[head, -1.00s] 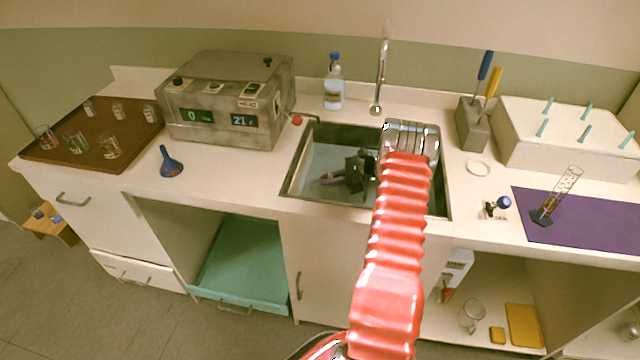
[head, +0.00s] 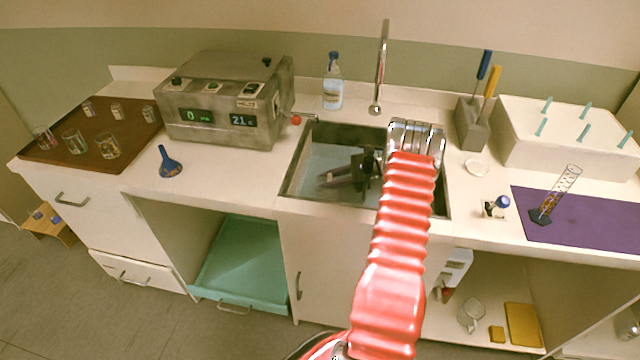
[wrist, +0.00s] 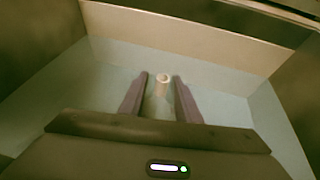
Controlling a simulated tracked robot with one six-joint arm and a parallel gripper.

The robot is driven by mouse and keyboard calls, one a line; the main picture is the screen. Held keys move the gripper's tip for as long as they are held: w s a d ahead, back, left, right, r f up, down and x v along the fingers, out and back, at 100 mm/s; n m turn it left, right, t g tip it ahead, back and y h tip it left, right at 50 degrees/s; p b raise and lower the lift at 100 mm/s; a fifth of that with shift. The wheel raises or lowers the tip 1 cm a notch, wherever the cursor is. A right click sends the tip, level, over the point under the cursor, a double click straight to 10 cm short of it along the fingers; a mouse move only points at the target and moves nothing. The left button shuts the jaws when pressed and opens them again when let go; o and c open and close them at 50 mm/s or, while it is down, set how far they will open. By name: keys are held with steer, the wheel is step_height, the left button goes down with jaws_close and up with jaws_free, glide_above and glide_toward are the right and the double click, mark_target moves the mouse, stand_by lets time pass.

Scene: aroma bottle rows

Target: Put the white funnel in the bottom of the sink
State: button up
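My gripper (wrist: 160,90) is inside the sink (wrist: 225,95), low over its pale floor. Its two dark fingers are spread apart. Between them in the wrist view is a small whitish tube-like piece with a round opening, which looks like the white funnel (wrist: 163,86). A paler patch below it may be part of the same funnel. I see a gap beside the left finger; contact with the right one is unclear. In the head view my gripper (head: 338,179) shows in the sink (head: 318,160), and I cannot make out the funnel there.
The sink's walls surround my gripper closely. A tall faucet (head: 381,70) stands behind it. A grey heater box (head: 228,105) and a blue funnel (head: 170,163) are to the left. A grey tool block (head: 472,125) and a purple mat (head: 590,222) are to the right.

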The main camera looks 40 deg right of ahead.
steer(key=v, duration=1)
stand_by(0.6)
